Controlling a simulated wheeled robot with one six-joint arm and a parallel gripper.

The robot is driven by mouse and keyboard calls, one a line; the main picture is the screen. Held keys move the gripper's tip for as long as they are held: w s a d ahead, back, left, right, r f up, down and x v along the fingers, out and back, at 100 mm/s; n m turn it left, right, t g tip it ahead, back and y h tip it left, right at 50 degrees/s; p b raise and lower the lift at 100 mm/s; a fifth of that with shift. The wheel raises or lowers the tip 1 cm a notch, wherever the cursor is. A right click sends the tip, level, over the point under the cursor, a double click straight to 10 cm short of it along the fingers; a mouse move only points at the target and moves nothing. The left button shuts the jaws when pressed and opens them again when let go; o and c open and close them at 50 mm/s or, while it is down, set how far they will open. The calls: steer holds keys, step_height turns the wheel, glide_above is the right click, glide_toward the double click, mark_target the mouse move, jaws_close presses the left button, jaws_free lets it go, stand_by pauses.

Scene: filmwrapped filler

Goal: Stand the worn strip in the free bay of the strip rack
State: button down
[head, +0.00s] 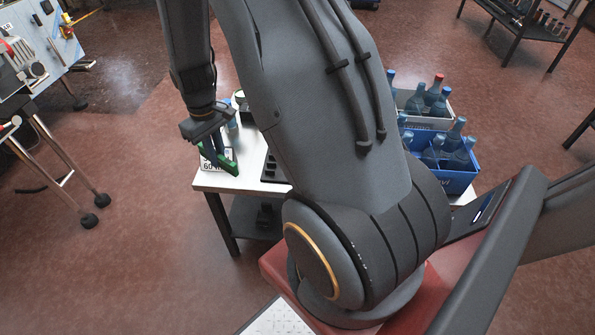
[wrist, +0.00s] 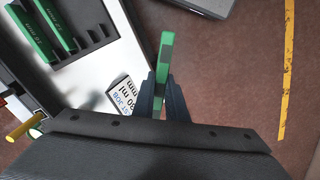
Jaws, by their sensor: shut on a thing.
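My gripper (wrist: 164,98) is shut on a green strip (wrist: 166,50), which points away from the jaws in the wrist view. In the head view my gripper (head: 207,143) hangs over the table's left end with the green strip (head: 228,163) below it. I cannot make out wear on it. The dark strip rack (wrist: 88,48) is at the upper left of the wrist view, apart from the held strip. Two green strips (wrist: 35,32) stand in it, with bare dark slots beside them. In the head view my arm hides most of the rack (head: 270,168).
A white printed card (wrist: 124,97) stands on the table (wrist: 100,85) near the jaws. Coloured-handled items (wrist: 22,125) are at the left. Blue bottles in a blue crate (head: 455,178) and a pale crate (head: 402,98) stand on the table's right part. Red-brown floor lies around.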

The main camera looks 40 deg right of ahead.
steer(key=s+d+f+n, duration=0.3)
steer(key=d, duration=0.8)
steer(key=s+d+f+n, duration=0.2)
steer(key=s+d+n, duration=0.1)
steer(key=d, duration=0.8)
steer(key=shift+s+a+f+p, duration=0.1)
steer(key=shift+f+p, duration=0.65)
steer(key=shift+f, duration=1.7)
steer(key=shift+a+f+p, duration=0.1)
steer(key=shift+f+p, duration=0.65)
steer(key=shift+f, duration=1.7)
steer(key=shift+f, duration=0.2)
steer(key=c, duration=1.8)
jaws_free()
steer(key=shift+o, duration=0.2)
steer(key=shift+r, duration=0.1)
